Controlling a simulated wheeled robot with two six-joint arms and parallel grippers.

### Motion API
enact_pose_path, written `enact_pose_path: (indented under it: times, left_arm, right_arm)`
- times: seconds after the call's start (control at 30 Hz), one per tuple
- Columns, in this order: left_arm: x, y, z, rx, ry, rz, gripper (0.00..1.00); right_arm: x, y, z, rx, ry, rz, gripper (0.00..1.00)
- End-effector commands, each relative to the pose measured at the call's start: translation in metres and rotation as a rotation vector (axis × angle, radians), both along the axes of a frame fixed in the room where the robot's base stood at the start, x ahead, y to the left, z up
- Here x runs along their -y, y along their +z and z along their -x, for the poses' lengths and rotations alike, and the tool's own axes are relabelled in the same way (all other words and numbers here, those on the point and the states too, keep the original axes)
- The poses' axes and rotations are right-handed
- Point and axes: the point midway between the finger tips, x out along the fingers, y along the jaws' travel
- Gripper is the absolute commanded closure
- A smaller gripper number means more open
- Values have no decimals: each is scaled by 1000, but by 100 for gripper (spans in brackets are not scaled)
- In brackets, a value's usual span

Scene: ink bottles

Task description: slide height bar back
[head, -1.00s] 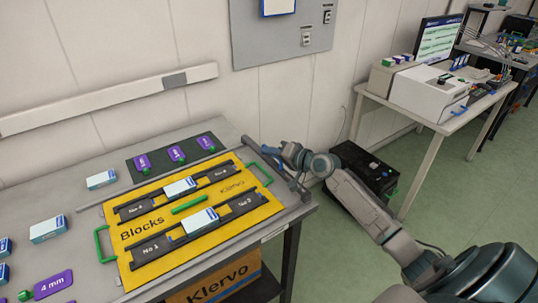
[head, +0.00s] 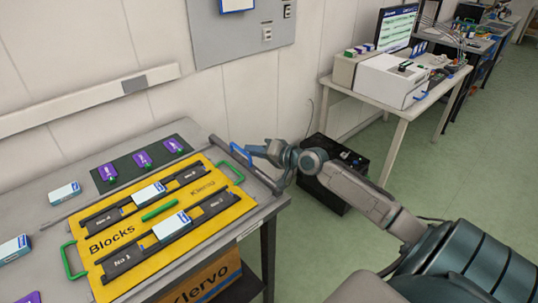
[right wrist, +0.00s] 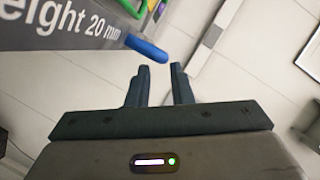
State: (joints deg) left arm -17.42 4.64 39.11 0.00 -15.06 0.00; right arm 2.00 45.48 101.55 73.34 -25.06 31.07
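The height bar (head: 265,180) is a grey bar lying across the right end of the workbench, with a blue handle (head: 240,153). In the right wrist view the bar's grey face (right wrist: 85,28) reads "eight 20 mm", cut off by the frame, and the tip of the blue handle (right wrist: 147,48) shows beside it. My right gripper (head: 254,150) is at the handle's right side in the head view. In the right wrist view its two fingers (right wrist: 165,68) are apart with nothing between them, and the handle tip is just beyond, up and left. My left gripper is not in view.
A yellow board (head: 110,268) marked "Blocks" with green handles and white-and-blue boxes lies left of the bar. A dark mat (head: 125,172) with purple tags is behind it. A black box (head: 325,190) stands on the floor beyond my right arm.

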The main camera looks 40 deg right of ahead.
Motion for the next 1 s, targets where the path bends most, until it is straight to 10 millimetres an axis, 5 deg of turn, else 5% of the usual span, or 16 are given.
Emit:
enact_pose_path:
  times: [0.4,1.0]
  left_arm:
    - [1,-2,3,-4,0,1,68]
    - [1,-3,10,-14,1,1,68]
  right_arm:
    - [17,9,45,-2,0,5,80]
    - [20,12,53,0,0,-1,80]
